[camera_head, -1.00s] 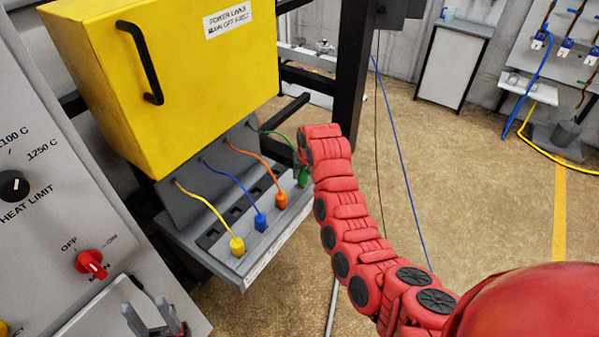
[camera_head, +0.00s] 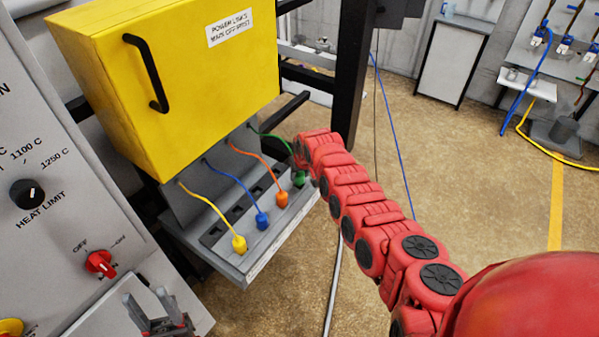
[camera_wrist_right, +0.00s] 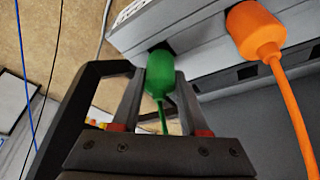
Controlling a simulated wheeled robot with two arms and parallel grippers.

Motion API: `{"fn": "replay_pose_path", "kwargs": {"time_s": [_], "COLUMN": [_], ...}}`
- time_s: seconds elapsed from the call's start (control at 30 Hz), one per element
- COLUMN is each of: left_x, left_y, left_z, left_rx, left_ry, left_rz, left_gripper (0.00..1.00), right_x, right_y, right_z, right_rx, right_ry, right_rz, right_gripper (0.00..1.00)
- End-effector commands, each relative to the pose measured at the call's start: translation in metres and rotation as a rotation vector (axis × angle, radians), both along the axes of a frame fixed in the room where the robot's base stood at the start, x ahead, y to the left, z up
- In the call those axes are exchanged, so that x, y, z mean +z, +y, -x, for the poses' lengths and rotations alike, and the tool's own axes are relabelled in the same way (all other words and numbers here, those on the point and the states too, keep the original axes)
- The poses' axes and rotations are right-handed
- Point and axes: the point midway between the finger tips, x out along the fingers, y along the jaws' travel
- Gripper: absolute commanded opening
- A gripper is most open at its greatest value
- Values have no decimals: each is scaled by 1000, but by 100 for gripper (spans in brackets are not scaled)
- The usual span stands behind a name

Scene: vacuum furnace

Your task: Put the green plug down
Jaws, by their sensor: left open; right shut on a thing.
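The green plug (camera_head: 299,178) is at the far right end of the plug row on the grey sloped ledge (camera_head: 262,262), partly behind my right arm. Its green cable runs up under the yellow box. In the right wrist view, the green plug (camera_wrist_right: 160,74) is between the two fingers of my right gripper (camera_wrist_right: 160,95), which is shut on it. The plug is close against the ledge's edge; I cannot tell whether it is seated in a slot. My left gripper (camera_head: 147,300) is open and empty at the bottom left.
Orange (camera_head: 281,199), blue (camera_head: 262,220) and yellow (camera_head: 239,243) plugs stand in the ledge beside dark empty slots. The orange plug (camera_wrist_right: 255,32) is close by in the wrist view. The yellow box (camera_head: 190,90) overhangs the ledge. A grey control panel (camera_head: 60,215) stands left. Floor is open to the right.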

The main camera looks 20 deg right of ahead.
Motion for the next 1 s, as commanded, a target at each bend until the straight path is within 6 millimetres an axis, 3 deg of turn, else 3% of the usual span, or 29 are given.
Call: {"fn": "replay_pose_path", "kwargs": {"time_s": [0.47,0.5,0.63,1.0], "left_x": [-8,-7,-6,0], "left_y": [0,0,0,0], "left_z": [0,0,0,0], "left_rx": [0,0,0,0], "left_ry": [0,0,0,0], "left_rz": [0,0,0,0], "left_gripper": [50,50,50,50], "right_x": [-9,-8,-7,0], "right_y": [1,1,1,0], "right_z": [0,0,0,0], "right_rx": [1,1,1,0], "right_ry": [0,0,0,0], "right_rz": [-1,-1,-1,0], "right_gripper": [0,51,74,74]}}
